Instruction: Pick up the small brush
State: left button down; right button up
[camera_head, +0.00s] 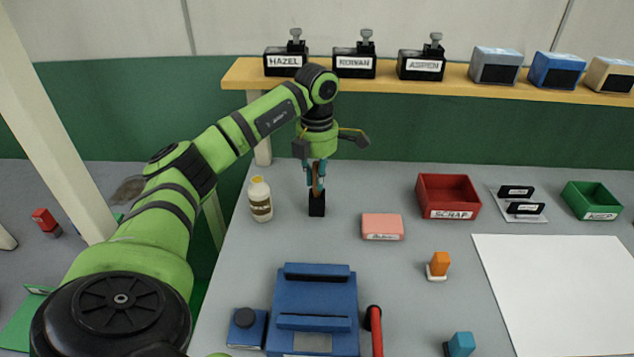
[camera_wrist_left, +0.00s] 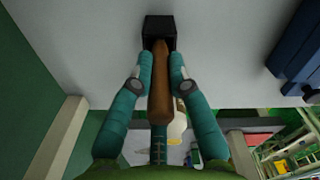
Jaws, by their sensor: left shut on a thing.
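The small brush (camera_wrist_left: 158,80) has a brown handle and stands upright, its lower end at a small black holder (camera_head: 317,205) on the table. The holder also shows in the left wrist view (camera_wrist_left: 159,25). My left gripper (camera_head: 317,183) points straight down over the holder, and its teal fingers are shut on the brush handle, one on each side. The brush's lower end is hidden by the holder in the wrist view. My right gripper is not in view.
A white bottle (camera_head: 260,199) stands close left of the holder, and a pink block (camera_head: 382,227) lies to its right. A blue fixture (camera_head: 314,300) is in front. A shelf (camera_head: 400,88) with black clips and boxes runs behind. A red scrap tray (camera_head: 447,197) is further right.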

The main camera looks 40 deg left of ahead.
aim_at(317, 162)
pick_arm(q)
jog(key=shift+r, duration=0.1)
jog(key=shift+r, duration=0.2)
notch_tip(317, 162, up, 5)
jog(key=shift+f+b, duration=0.1)
jog(key=shift+b, duration=0.35)
jog(key=shift+r+p, duration=0.75)
jog(key=shift+r, duration=1.55)
